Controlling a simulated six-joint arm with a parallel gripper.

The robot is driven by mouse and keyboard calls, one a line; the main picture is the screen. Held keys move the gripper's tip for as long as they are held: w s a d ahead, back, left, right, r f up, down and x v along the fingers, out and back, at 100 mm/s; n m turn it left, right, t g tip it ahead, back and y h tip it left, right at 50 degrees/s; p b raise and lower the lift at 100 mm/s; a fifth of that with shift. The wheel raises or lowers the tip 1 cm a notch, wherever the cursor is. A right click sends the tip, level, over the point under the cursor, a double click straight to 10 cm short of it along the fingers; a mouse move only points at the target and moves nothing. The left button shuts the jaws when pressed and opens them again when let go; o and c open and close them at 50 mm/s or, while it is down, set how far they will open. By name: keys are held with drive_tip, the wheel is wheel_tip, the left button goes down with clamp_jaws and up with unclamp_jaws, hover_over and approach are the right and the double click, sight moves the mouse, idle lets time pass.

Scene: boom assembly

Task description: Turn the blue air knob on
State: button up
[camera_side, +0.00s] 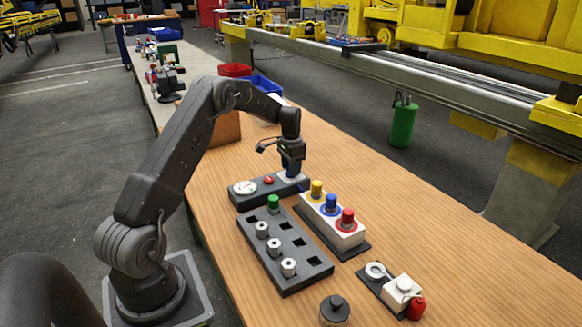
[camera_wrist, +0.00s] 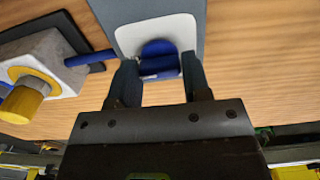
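The blue air knob (camera_wrist: 158,58) sits on a white plate (camera_wrist: 185,28) on the dark grey panel (camera_wrist: 120,10) in the wrist view. My gripper (camera_wrist: 161,70) points at the knob, with one finger close on each side of it. I cannot tell whether the fingers touch the knob. In the side view, my gripper (camera_side: 291,168) is down at the right end of the panel (camera_side: 244,200). There the fingers mostly hide the knob. A round white gauge (camera_side: 245,187) and a red button (camera_side: 268,180) are on the same panel.
A white block (camera_side: 328,225) with yellow, blue and red knobs stands close beside the panel. A dark rack (camera_side: 270,255) with a green-topped part and several metal parts is in front. A small white-and-red part (camera_side: 403,290) lies nearer. The table's right side is clear.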

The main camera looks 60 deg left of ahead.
drive_tip(key=o, duration=0.4)
drive_tip(key=shift+r, duration=0.1)
wheel_tip(320, 180, up, 14)
drive_tip(key=shift+f, duration=0.15)
idle(0.3)
